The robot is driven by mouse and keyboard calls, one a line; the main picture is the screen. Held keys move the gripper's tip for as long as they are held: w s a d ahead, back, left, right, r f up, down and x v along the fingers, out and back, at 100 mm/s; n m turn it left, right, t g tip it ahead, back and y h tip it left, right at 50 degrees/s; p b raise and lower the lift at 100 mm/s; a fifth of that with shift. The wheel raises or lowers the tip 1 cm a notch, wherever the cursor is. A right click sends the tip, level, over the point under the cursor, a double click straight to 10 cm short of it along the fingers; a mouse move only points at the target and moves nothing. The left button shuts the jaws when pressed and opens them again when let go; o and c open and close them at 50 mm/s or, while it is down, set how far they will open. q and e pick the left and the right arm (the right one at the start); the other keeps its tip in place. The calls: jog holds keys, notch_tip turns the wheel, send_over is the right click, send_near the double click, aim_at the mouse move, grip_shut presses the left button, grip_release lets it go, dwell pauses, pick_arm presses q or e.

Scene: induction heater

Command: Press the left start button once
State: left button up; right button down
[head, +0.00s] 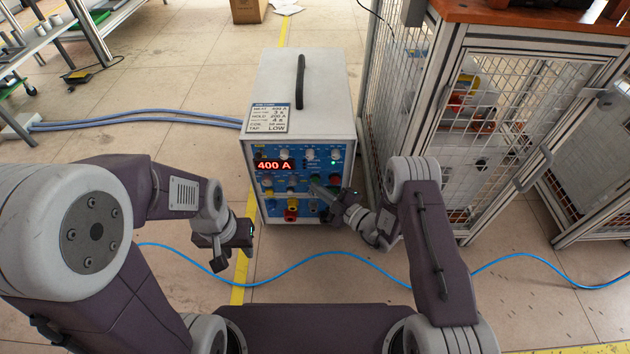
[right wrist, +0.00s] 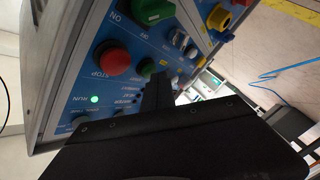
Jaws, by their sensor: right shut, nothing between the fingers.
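The heater (head: 277,90) is a white box with a blue front panel and a red "400 A" display (head: 273,166).
A larger green knob (right wrist: 152,10) marked ON is on the same panel. A green RUN light (right wrist: 95,99) is lit. A mesh cage (head: 480,150) stands close on the right. Blue cables (head: 140,115) run left, and a blue hose (head: 300,262) crosses the floor in front.

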jog(key=shift+s, duration=0.6)
jog(key=shift+s+p, duration=0.1)
jog(key=shift+p, duration=0.25)
jog(key=s+p, duration=0.2)
jog(key=s, duration=0.3)
jog(key=shift+w, duration=0.1)
